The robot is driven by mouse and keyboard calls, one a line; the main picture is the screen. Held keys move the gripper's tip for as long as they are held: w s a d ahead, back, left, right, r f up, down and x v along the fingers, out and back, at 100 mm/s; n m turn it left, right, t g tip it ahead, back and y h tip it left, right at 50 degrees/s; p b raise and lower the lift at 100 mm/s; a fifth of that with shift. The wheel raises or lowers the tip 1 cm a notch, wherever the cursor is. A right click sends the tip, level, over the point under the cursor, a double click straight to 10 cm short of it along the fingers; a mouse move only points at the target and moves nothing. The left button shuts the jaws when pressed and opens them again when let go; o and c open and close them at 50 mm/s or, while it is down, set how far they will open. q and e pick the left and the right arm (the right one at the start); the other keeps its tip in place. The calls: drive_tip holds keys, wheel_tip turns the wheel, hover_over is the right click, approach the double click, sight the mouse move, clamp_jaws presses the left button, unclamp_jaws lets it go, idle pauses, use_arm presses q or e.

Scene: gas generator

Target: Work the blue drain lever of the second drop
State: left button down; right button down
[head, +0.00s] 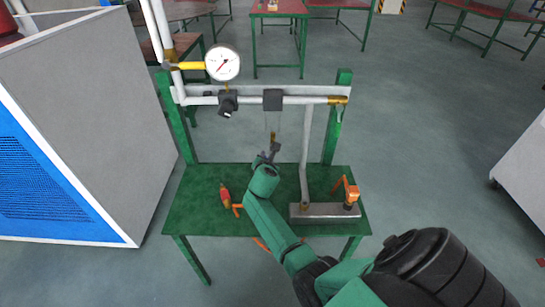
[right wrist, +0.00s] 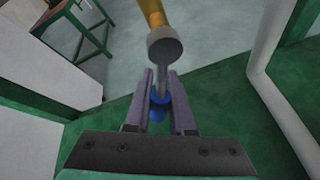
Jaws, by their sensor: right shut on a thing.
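My right gripper (head: 270,152) reaches in from the lower right, over the green table and below the grey block (head: 273,99) on the horizontal pipe. In the right wrist view, the blue drain lever (right wrist: 160,108) sits between the two fingers of my right gripper (right wrist: 160,92), which is shut on it. A thin grey stem (right wrist: 163,78) runs from a round grey end (right wrist: 165,48) of a brass-coloured piece down to the lever. In the head view the lever is hidden by the gripper and arm. My left gripper is in neither view.
The green table (head: 190,205) holds a red-orange tool (head: 225,197) and a grey metal base (head: 320,214) with an orange-handled valve (head: 350,193). A white pipe (head: 306,150) stands close right of the gripper.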

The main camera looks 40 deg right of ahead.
drive_tip(key=w+a+r+m+t+y, duration=0.2)
drive_tip(key=a+r+m+t+y, duration=0.1)
drive_tip(key=m, duration=0.5)
drive_tip(key=shift+w+r+m+t+y+b, duration=0.3)
drive_tip(key=shift+r+m+t+y+b, duration=0.15)
drive_tip(key=shift+r+t, duration=0.8)
drive_tip(key=shift+a+r, duration=0.1)
drive_tip(key=shift+r, duration=0.1)
drive_tip(key=c, duration=0.8)
unclamp_jaws()
drive_tip(key=shift+f, duration=0.1)
drive_tip(key=shift+o, duration=0.2)
drive_tip(key=shift+w, duration=0.1)
drive_tip(key=p+v, duration=0.1)
drive_tip(key=v, duration=1.3)
drive_tip(key=shift+s+r, duration=0.2)
drive_tip(key=shift+s, duration=0.05)
